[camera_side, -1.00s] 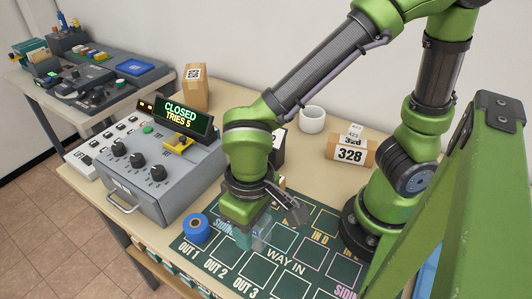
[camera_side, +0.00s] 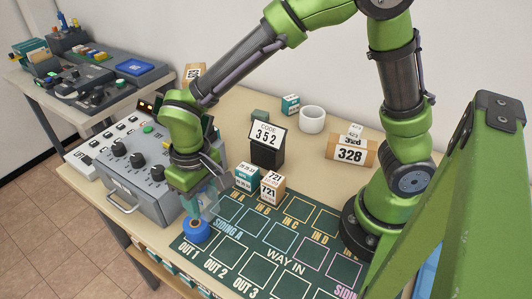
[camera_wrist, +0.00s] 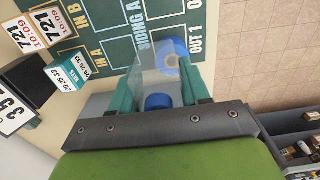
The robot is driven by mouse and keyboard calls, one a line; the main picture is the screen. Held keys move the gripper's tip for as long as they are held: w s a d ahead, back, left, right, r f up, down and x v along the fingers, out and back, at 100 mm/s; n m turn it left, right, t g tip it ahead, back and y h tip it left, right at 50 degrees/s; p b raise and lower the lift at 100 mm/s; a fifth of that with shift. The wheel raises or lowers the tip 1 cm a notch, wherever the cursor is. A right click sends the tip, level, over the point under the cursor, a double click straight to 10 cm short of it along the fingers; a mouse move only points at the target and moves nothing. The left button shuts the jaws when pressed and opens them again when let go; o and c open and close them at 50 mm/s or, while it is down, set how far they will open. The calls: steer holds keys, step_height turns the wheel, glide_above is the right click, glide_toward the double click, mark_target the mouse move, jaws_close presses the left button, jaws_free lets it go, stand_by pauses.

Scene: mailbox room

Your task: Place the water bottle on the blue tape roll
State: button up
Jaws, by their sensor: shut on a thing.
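The blue tape roll (camera_side: 196,231) lies flat near the front left edge of the green mat, beside the OUT 1 slot; it also shows in the wrist view (camera_wrist: 181,47). My gripper (camera_side: 195,204) is just above it, with its teal fingers shut on the clear water bottle (camera_side: 209,197). In the wrist view the bottle's blue cap (camera_wrist: 158,101) is between the fingers, and its clear body reaches toward the roll. The fingers and clear walls make the bottle's bottom hard to see. I cannot tell whether it touches the roll.
A grey control box (camera_side: 140,170) with knobs stands close at the left of my gripper. A black stand with a CODE 352 card (camera_side: 266,135) and small numbered boxes (camera_side: 272,187) stand behind the mat. The mat's middle slots are clear.

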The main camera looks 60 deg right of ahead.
steer(key=shift+w+a+f, duration=0.1)
steer(key=shift+w+a, duration=0.3)
steer(key=shift+w, duration=0.2)
steer(key=shift+w+a+f, duration=0.1)
steer(key=shift+w+a, duration=0.25)
steer(key=shift+w, duration=0.25)
steer(key=shift+w+f, duration=0.1)
steer(key=shift+f, duration=1.6)
steer(key=shift+f, duration=0.2)
steer(key=o, duration=1)
steer(key=shift+o, duration=0.2)
steer(key=shift+r, duration=0.15)
